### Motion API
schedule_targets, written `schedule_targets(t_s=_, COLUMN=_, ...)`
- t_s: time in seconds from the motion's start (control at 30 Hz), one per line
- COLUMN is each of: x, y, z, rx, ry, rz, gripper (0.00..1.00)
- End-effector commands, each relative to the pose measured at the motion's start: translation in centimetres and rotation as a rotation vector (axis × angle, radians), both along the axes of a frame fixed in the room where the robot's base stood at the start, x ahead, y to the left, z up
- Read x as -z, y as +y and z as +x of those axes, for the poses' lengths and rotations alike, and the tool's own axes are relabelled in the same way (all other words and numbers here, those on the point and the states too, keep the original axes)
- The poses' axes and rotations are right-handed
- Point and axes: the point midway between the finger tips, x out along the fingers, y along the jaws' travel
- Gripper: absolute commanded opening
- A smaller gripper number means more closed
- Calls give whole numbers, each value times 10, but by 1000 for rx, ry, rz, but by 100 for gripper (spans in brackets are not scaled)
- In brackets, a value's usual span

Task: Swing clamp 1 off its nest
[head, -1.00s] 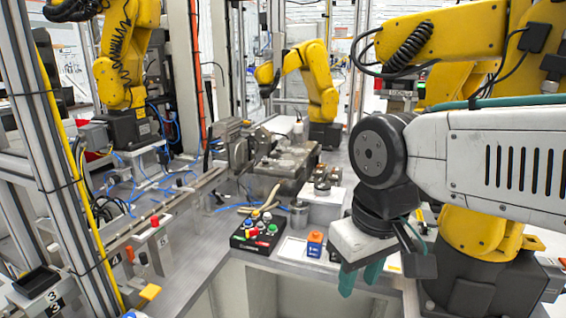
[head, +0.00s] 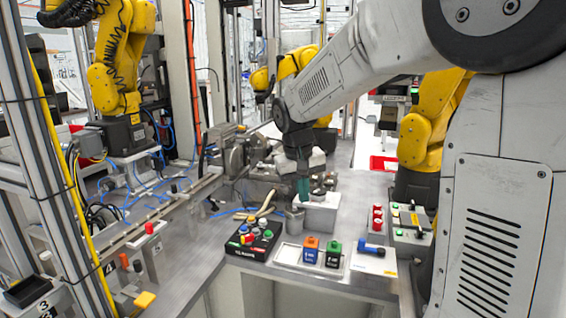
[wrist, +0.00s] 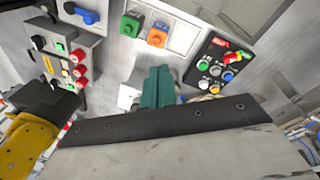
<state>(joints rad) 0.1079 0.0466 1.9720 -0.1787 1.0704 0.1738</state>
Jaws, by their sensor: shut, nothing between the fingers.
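My gripper (head: 303,190) has teal fingers pressed together. In the head view it points down over or beside a white block (head: 318,212) with grey metal round parts on top. Its fingers (wrist: 157,88) also show in the wrist view, in front of the white block (wrist: 130,95). I cannot tell whether they touch anything. No label marks clamp 1 or its nest, and I cannot tell which part it is. The round metal parts (head: 326,183) on the block are partly hidden by my gripper.
A black button box (head: 254,240) is front left of the block. A tray with an orange block (head: 310,250) and a green block (head: 333,254) is in front. A blue-handled part (head: 371,248), red posts (head: 377,218) and a control box (head: 411,236) are at the right. Yellow arms stand around.

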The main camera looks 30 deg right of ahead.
Motion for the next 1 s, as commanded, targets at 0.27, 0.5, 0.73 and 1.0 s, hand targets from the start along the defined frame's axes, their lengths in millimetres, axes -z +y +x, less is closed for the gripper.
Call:
schedule_targets(t_s=0.27, x=23, y=-46, z=132, rx=106, ry=-131, rz=-76, gripper=0)
schedule_targets(t_s=0.5, x=34, y=-86, z=245, rx=212, ry=-325, rz=-133, gripper=0)
schedule_targets(t_s=0.73, x=-24, y=-105, z=319, rx=309, ry=-594, rz=-144, gripper=0)
schedule_targets(t_s=1.0, x=-29, y=-104, z=324, rx=363, ry=-642, rz=-123, gripper=0)
